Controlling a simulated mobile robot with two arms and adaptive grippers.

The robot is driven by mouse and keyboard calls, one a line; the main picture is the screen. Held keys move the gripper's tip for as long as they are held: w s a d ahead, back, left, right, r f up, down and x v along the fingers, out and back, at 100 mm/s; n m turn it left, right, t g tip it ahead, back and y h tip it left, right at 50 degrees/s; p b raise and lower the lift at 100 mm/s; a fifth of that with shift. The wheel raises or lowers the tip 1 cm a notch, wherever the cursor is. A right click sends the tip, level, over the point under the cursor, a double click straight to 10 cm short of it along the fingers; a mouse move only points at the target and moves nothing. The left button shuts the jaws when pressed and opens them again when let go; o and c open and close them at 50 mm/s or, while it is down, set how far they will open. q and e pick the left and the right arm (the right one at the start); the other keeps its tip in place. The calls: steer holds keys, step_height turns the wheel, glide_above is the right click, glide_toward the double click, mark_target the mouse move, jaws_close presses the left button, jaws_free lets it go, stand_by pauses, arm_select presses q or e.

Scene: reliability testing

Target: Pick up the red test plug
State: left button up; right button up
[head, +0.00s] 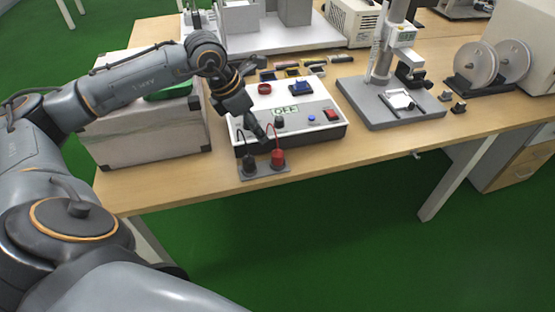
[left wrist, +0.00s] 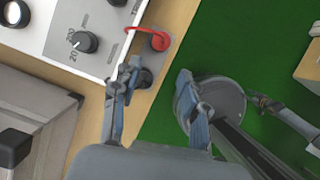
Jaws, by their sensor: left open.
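The red test plug (head: 278,157) stands upright in a small grey plate at the front edge of the table, with a red wire to the white test box. It also shows in the left wrist view (left wrist: 160,41), beyond the fingertips. The black plug (head: 248,165) stands to its left; in the left wrist view it is partly hidden behind one finger. My left gripper (head: 258,133) is open and empty, above and behind the plugs. Its two fingers show apart in the left wrist view (left wrist: 157,74). A small dark gripper-like part there, at the right, may be my right one.
The white test box (head: 300,118) with knobs and switches is right behind the plugs. A grey case (head: 150,140) stands to the left. A test stand (head: 390,105) and a machine with wheels (head: 480,70) are to the right. Table front right of the plugs is clear.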

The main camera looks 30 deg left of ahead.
mark_target(276, 150)
arm_select(q)
steer(key=x, duration=0.8)
steer(key=shift+d, duration=0.1)
steer(key=x, duration=0.2)
steer(key=p+x, duration=0.1)
steer(key=x, duration=0.2)
steer(key=shift+w+d+r, duration=0.1)
steer(key=shift+w, duration=0.25)
jaws_close()
